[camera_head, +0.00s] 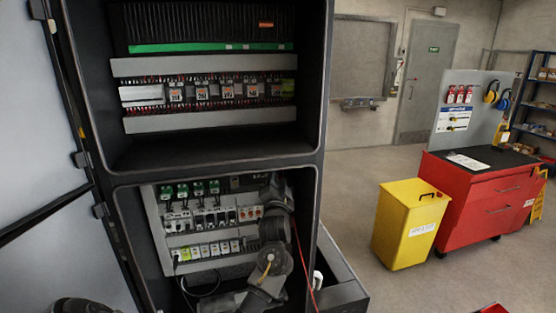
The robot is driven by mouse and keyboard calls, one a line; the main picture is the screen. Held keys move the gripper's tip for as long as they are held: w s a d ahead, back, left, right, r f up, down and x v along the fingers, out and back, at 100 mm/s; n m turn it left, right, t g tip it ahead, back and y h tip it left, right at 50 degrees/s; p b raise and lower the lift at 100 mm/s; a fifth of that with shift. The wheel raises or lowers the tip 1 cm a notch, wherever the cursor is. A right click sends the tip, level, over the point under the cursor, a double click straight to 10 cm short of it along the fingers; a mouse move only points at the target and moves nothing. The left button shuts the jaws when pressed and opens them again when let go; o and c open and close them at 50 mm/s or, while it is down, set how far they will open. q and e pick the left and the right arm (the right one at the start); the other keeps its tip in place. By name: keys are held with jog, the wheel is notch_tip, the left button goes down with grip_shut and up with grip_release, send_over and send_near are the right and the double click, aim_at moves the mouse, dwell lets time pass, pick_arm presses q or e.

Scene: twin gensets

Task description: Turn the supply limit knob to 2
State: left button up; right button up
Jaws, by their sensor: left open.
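The lower bay of the open dark cabinet (323,166) holds a panel (153,215) with rows of small breakers, terminals and green-topped units. I cannot make out a supply limit knob or its numbers; the parts are too small, and my arm covers the panel's right side. My left gripper (273,190) is at the upper right of this bay, in front of the panel. It is dark and hard to separate from the shadow; it is open, with nothing seen in it. I cannot tell whether it touches anything. My right gripper is not in view.
The upper bay has a row of grey relays (227,91). An open cabinet door (60,170) stands at the left. A thin red cable (303,260) hangs by the bay's right edge.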

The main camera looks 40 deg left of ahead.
pick_arm(q)
jog(key=p+x, duration=0.3)
jog(key=x, duration=0.7)
jog(key=shift+a+f, duration=0.1)
jog(key=shift+c, duration=0.3)
